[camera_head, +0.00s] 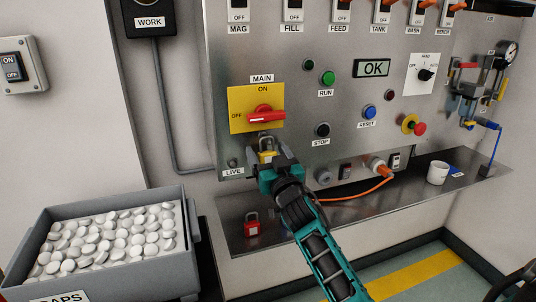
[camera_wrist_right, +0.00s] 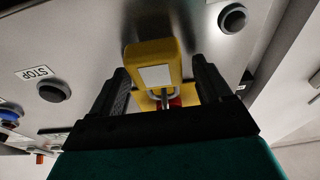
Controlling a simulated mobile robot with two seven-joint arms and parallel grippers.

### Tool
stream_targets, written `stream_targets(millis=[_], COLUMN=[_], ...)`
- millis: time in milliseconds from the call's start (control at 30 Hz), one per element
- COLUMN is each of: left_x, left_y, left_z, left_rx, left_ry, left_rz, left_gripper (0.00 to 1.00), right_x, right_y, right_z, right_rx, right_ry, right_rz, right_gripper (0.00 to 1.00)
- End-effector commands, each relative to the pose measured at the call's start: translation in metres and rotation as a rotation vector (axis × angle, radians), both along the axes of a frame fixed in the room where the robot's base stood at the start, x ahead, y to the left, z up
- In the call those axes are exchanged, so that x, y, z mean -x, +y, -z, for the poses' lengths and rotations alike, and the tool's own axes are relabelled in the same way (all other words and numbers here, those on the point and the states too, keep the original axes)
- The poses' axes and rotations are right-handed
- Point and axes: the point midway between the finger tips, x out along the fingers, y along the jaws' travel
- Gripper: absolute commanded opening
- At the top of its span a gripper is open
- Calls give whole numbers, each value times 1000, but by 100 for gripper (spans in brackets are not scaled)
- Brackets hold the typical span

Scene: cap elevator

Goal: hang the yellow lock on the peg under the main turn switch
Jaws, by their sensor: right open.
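The main turn switch (camera_head: 264,116) is a red handle on a yellow plate, on the steel panel in the head view. Just below it is the yellow lock (camera_head: 267,156), with its shackle toward the switch. My right gripper (camera_head: 271,161) is around the lock. In the right wrist view, the yellow lock (camera_wrist_right: 153,65) with a white label sits between the fingers of the right gripper (camera_wrist_right: 162,88), which stand apart with gaps on both sides. The peg is hidden, so I cannot tell whether the shackle is around it. My left gripper is not in view.
A red padlock (camera_head: 252,224) stands on the steel shelf (camera_head: 345,205) below the panel. A grey bin (camera_head: 110,268) of white caps is at the left.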

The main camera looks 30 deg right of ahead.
Motion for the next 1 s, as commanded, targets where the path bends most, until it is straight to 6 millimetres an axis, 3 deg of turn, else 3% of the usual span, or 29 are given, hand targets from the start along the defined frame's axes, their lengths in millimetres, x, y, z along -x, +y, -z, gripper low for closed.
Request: stream_targets(millis=[567, 1000], left_x=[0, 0], left_y=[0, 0], left_z=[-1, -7], left_rx=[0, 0], left_ry=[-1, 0], left_rz=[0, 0], left_gripper=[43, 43], right_x=[1, 22], right_y=[0, 5], right_z=[1, 3], right_rx=[0, -2], right_ry=[2, 2], right_rz=[0, 1], right_gripper=[78, 78])
